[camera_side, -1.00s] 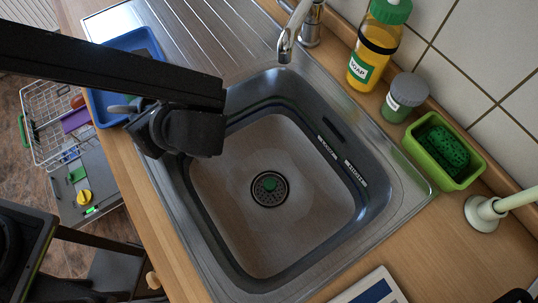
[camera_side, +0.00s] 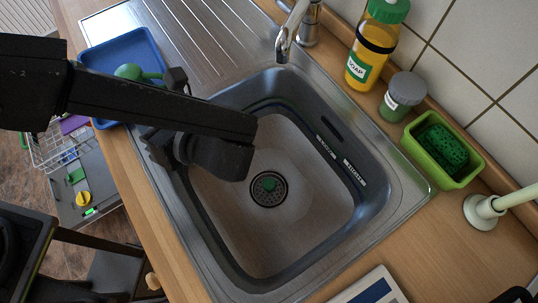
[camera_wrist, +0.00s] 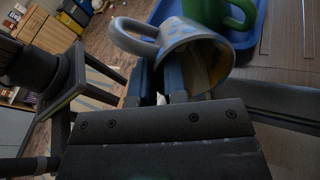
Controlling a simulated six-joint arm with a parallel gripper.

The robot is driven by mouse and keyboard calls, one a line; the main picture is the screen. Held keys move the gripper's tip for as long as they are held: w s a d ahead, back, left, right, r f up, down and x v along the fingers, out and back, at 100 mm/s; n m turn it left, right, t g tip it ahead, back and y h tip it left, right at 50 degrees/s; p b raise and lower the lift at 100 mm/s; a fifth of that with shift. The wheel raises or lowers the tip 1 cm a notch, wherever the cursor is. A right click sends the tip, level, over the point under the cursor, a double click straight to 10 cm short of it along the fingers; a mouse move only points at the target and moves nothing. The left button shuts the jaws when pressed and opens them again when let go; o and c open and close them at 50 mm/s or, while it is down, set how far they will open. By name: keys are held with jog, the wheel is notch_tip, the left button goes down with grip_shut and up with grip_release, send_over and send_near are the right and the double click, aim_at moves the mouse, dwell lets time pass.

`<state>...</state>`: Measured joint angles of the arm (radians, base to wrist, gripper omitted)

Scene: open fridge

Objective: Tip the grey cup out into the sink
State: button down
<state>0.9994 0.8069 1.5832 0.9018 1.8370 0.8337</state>
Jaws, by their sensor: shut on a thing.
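The grey cup (camera_wrist: 172,33) with blue marks shows in the wrist view, tilted, its handle to the left and its brownish inside partly visible. My gripper (camera_wrist: 172,85) is shut on it. In the side view the cup and fingertips are hidden behind my dark arm, which reaches over the left part of the sink (camera_side: 300,225). The sink has a grey inner rim and a round drain (camera_side: 268,188) with a green centre.
A blue tray (camera_side: 110,55) holding a green cup (camera_side: 130,72) lies on the draining board (camera_side: 205,45). A tap (camera_side: 288,38) overhangs the sink's back. A soap bottle (camera_side: 366,62), grey-lidded jar (camera_side: 402,95) and green sponge holder (camera_side: 432,165) line the wall.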

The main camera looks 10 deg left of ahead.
jog(key=shift+d+y, duration=0.2)
jog(key=shift+y, duration=0.4)
jog(key=shift+r, duration=0.1)
jog(key=shift+a+h, duration=0.3)
jog(key=shift+h, duration=0.5)
dwell(0.6)
jog(key=shift+a+r+n+g+h, duration=0.35)
jog(key=shift+r+h, duration=0.25)
jog(key=shift+h, duration=0.4)
jog(key=shift+a+h, duration=0.15)
jog(key=shift+h, duration=0.15)
jog(key=shift+w+r, duration=0.1)
jog(key=shift+r, duration=0.05)
